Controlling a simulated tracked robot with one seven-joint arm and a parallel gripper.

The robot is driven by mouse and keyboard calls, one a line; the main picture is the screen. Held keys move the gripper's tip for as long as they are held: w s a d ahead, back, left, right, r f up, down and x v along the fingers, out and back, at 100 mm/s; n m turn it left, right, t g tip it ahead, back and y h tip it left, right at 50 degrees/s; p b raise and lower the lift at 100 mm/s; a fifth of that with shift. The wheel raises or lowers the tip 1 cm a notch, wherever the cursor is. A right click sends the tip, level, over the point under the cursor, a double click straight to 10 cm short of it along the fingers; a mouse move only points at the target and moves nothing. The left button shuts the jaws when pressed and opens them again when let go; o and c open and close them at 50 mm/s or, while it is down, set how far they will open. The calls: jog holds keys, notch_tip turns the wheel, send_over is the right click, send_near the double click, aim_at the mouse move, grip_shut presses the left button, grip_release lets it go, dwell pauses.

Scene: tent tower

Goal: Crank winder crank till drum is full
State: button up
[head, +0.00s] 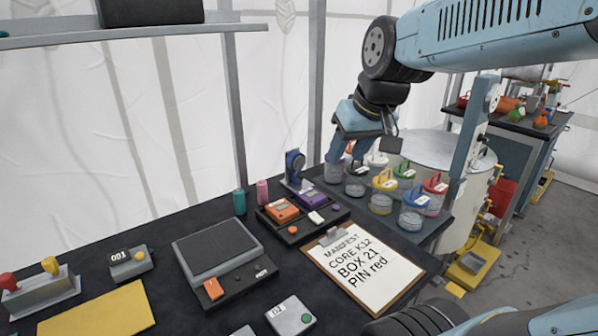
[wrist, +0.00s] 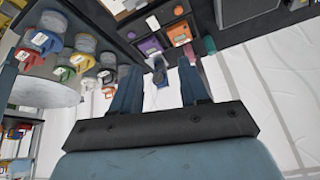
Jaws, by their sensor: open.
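A small blue upright device with a round head (head: 294,165) stands on a grey base at the back of the dark bench; it may be the winder. Its crank and how full any drum is are too small to tell. In the wrist view a small blue-grey piece (wrist: 161,74), likely the same device, shows beyond and between my fingertips. My gripper (head: 358,148) is above the lidded jars, to the right of the blue device and apart from it. In the wrist view my gripper (wrist: 160,80) has its fingers spread with nothing between them.
Several jars with coloured handles (head: 383,190) stand below my gripper. A tray (head: 318,226) with orange and purple units, a clipboard (head: 365,268), a scale-like box (head: 217,250) and two small bottles (head: 239,201) share the bench. A shelf (head: 130,34) overhangs the upper left.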

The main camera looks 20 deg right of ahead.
jog(key=w+f+n, duration=0.2)
jog(key=w+f, duration=0.1)
jog(key=w, duration=1.1)
jog(key=n+g, duration=0.1)
jog(key=n, duration=0.1)
send_near(301, 175)
jog(key=shift+m, duration=0.3)
jog(key=x, duration=0.8)
jog(key=shift+w+f, duration=0.1)
jog(key=shift+f, duration=0.1)
grip_shut()
